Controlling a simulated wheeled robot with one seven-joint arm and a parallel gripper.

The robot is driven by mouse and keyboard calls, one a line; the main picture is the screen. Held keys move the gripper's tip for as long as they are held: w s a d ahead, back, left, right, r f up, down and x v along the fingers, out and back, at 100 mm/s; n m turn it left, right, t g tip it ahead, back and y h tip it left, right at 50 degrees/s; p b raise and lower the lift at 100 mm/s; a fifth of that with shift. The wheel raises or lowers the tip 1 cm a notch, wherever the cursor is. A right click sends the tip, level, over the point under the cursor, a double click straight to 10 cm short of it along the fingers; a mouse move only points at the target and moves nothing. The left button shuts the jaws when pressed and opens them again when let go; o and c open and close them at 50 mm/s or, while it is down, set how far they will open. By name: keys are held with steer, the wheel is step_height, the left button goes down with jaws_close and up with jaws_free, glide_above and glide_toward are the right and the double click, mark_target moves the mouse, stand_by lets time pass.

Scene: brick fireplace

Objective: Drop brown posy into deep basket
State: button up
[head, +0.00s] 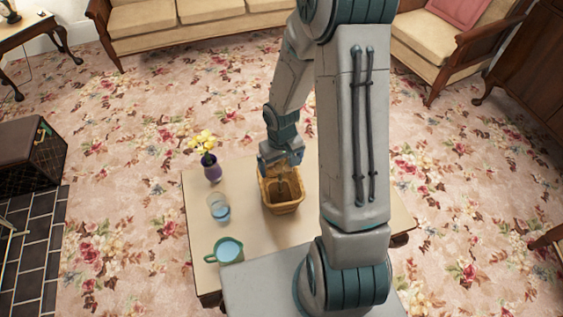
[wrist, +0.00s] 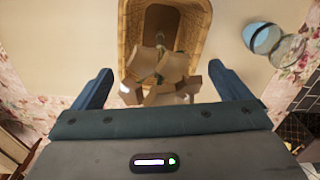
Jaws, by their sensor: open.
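The deep basket (head: 283,208) is a tan woven container on the low table, and its opening also shows in the wrist view (wrist: 128,35). The brown posy (wrist: 165,68) has broad brown petals and a thin stem pointing into the basket. It shows between my fingers and over the basket's near end. My gripper (wrist: 160,72) is open, with its two blue fingers apart on either side of the posy and not touching it. In the head view my gripper (head: 281,159) is above the basket's far end. I cannot tell whether the posy rests on the basket or is falling.
On the table (head: 245,235), left of the basket, stand a purple vase with yellow flowers (head: 211,168), a clear glass with blue contents (head: 218,206) and a green mug (head: 228,250). Sofas and a dark cabinet stand around the floral carpet.

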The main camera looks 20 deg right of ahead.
step_height(320, 180, up, 13)
steer(key=p, duration=0.2)
steer(key=s+r+m+t, duration=0.2)
steer(key=s+r, duration=1.1)
steer(key=r, duration=0.1)
steer(key=shift+a+r+t, duration=0.15)
steer(key=shift+r+t, duration=0.15)
steer(key=shift+r, duration=0.05)
steer(key=p+v, duration=0.2)
steer(key=w+p+v, duration=0.1)
steer(key=v, duration=0.1)
steer(key=shift+r+p, duration=0.1)
steer(key=shift+p, duration=0.25)
